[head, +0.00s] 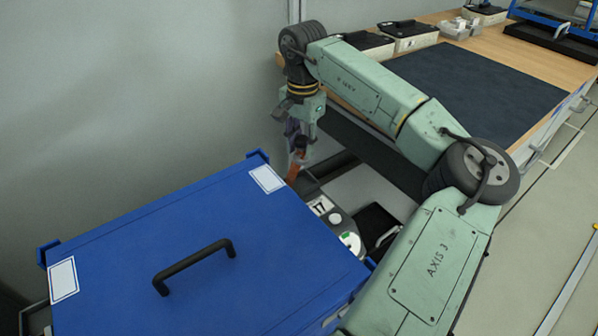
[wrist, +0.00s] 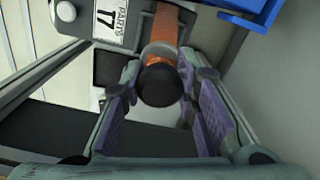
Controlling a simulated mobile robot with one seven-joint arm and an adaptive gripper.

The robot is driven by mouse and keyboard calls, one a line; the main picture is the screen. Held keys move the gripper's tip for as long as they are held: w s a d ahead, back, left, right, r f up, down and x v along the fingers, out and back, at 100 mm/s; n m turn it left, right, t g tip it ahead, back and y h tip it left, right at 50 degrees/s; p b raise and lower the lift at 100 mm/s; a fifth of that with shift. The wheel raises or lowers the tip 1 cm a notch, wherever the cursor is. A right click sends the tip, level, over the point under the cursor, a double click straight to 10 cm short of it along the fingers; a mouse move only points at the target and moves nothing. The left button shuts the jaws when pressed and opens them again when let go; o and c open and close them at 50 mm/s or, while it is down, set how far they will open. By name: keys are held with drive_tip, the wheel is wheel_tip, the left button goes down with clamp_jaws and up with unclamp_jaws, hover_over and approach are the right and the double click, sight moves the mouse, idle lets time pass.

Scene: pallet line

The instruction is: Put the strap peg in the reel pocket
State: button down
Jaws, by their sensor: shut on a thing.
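My gripper (head: 299,140) is over the gap between the blue cabinet and the workbench. In the wrist view, its purple-padded fingers (wrist: 158,78) are closed on either side of an orange peg with a black round end, which I take to be the strap peg (wrist: 163,82). The orange peg also shows below the gripper in the head view (head: 293,172). Its far end runs toward a grey unit with a "PARTS 17" label (wrist: 108,22). I cannot tell whether it touches that unit. I cannot make out the reel pocket in either view.
The blue cabinet (head: 215,262) with a black handle fills the lower left. The wooden workbench (head: 455,20) with a dark mat (head: 470,85) and several boxes is at upper right. A black tray (head: 375,222) and the labelled unit (head: 322,206) lie low between them.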

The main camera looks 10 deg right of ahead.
sight(303, 139)
wheel_tip(303, 139, down, 8)
drive_tip(key=shift+s+f+p, duration=0.15)
drive_tip(key=shift+f+p, duration=0.1)
drive_tip(key=shift+p, duration=0.3)
drive_tip(key=c, duration=1.7)
unclamp_jaws()
drive_tip(key=shift+f, duration=0.2)
drive_tip(key=o, duration=0.5)
drive_tip(key=shift+c, duration=0.2)
drive_tip(key=shift+r, duration=0.1)
wheel_tip(303, 139, up, 12)
drive_tip(key=shift+r+b, duration=0.1)
drive_tip(key=shift+b, duration=0.5)
